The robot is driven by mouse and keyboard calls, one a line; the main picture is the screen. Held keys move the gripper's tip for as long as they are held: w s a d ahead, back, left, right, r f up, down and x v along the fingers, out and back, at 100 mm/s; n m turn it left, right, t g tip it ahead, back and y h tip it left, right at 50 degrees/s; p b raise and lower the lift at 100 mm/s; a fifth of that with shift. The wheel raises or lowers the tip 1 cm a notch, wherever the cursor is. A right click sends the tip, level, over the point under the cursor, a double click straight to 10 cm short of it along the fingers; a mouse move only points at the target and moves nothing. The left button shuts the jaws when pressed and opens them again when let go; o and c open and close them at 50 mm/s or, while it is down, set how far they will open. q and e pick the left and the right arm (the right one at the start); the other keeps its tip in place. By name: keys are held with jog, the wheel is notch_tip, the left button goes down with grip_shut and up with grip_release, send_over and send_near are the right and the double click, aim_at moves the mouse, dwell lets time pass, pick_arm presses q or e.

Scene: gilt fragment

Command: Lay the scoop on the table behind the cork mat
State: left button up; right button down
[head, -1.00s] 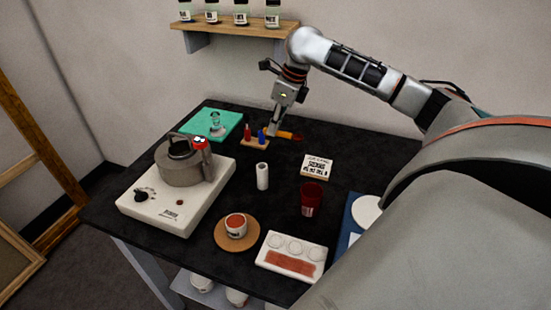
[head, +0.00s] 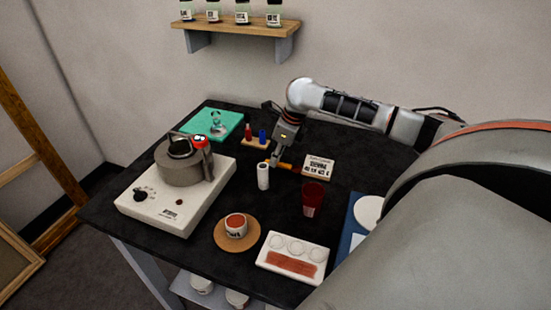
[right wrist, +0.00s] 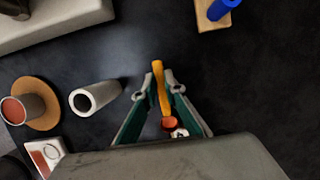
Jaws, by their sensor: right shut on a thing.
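My right gripper (head: 275,162) is shut on the scoop (head: 286,165), which has an orange handle. In the right wrist view the handle (right wrist: 157,75) stands between the fingertips (right wrist: 157,97), and a reddish end shows close to the palm. The gripper holds it low over the table, between the white cylinder and the lettered block; whether it touches the table I cannot tell. The round cork mat (head: 220,239) lies near the table's front edge with a jar of red-brown stuff (head: 236,229) on it. The mat also shows in the right wrist view (right wrist: 49,98). My left gripper is not in view.
A kettle (head: 180,170) sits on a white hotplate (head: 150,205) at left. A red cup (head: 312,200), a palette (head: 292,266) and the lettered block (head: 319,169) are to the right. A bottle holder (head: 255,143) is behind.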

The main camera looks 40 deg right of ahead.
aim_at(286, 165)
jog(key=shift+f, duration=0.15)
jog(key=c, duration=2.1)
grip_release()
jog(key=shift+r, duration=0.25)
jog(key=v, duration=1.2)
jog(key=shift+p, duration=0.4)
jog(key=shift+s+f, duration=0.1)
jog(key=shift+f, duration=0.05)
